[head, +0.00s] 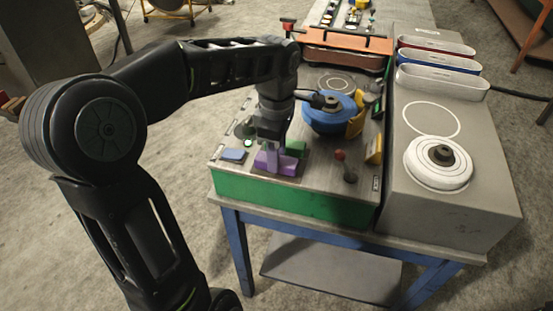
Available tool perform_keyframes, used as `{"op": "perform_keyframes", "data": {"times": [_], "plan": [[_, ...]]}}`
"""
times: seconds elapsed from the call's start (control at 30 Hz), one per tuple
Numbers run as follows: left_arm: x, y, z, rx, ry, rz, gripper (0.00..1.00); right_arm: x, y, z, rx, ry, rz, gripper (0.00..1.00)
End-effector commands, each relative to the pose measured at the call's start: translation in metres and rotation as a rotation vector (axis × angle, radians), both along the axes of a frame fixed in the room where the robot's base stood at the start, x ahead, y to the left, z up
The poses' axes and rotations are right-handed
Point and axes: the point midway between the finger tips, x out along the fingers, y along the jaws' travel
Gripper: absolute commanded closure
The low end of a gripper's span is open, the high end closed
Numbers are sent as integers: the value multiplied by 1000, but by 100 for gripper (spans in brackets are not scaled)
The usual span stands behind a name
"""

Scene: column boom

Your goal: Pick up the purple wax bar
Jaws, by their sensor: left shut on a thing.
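The purple wax bar (286,166) lies at the front of the grey-topped, green-sided workstation (230,178). My left gripper (270,156) points down over it and is shut on its upper part. The bar looks level and at or very close to the top surface; I cannot tell whether it touches. The gripper hides part of the bar. My right gripper is not in view.
A green block (296,147) sits just behind the bar, and a flat blue piece (233,155) lies to its left. A blue round drum (328,117) with a yellow part (355,124) stands behind right. A white disc (438,176) rests on the right-hand grey box (462,215).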

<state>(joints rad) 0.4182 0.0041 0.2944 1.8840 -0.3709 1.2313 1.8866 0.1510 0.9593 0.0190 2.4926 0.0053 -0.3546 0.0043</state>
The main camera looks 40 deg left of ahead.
Motion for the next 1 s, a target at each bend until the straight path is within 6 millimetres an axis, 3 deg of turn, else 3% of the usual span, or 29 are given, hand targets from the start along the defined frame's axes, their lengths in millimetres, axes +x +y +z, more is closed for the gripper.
{"op": "perform_keyframes", "data": {"times": [0.23, 0.4, 0.57, 1.0], "plan": [[1, -1, 46, 0, -6, -1, 100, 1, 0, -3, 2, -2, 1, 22], [0, 0, 83, -1, -1, -1, 100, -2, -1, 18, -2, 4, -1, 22], [0, 0, 91, 0, -1, -1, 100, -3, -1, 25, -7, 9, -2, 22], [0, 0, 90, -1, -1, 0, 100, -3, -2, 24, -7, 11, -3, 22]]}}
